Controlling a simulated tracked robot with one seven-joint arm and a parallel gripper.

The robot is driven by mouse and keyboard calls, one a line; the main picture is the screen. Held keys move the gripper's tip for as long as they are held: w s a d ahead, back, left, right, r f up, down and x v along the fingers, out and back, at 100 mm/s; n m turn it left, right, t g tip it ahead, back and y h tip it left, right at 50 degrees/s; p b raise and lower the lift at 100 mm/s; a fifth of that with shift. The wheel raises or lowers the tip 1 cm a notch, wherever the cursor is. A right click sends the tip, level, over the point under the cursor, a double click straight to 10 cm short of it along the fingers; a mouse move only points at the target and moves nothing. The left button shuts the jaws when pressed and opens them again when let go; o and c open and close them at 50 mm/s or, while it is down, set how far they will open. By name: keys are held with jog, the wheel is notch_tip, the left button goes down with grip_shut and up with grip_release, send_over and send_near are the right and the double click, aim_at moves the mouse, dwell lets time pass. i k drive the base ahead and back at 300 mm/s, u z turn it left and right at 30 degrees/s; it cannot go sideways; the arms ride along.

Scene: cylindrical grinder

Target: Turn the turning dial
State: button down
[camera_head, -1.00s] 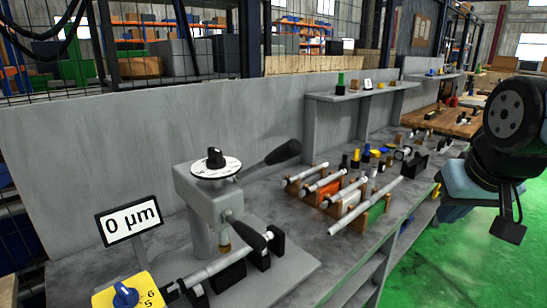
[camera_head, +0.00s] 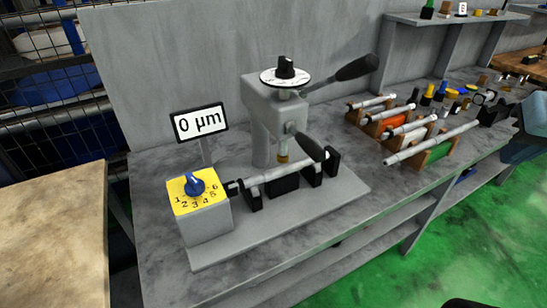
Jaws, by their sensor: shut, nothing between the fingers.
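Two dials show on the grinder and I cannot tell which is the turning dial. A black knob (camera_head: 286,68) stands on a round white scale disc (camera_head: 272,78) on top of the grey grinder head (camera_head: 262,107). A blue knob (camera_head: 195,183) sits on a yellow plate (camera_head: 181,207) numbered 1 to 6 on a grey box at the front left. Its pointer tip is toward the upper part of the plate; the exact number is unclear. The display (camera_head: 200,123) reads 0 µm.
A black-handled lever (camera_head: 356,67) sticks out right of the head. A second black handle (camera_head: 311,147) hangs in front, above a metal shaft held in black supports. Racks with metal rods (camera_head: 431,142) stand to the right. A wooden tabletop (camera_head: 55,235) is at the left.

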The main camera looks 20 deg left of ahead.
aim_at(194, 186)
jog(key=z, duration=1.4)
jog(key=i, duration=0.1)
jog(key=u, duration=2.75)
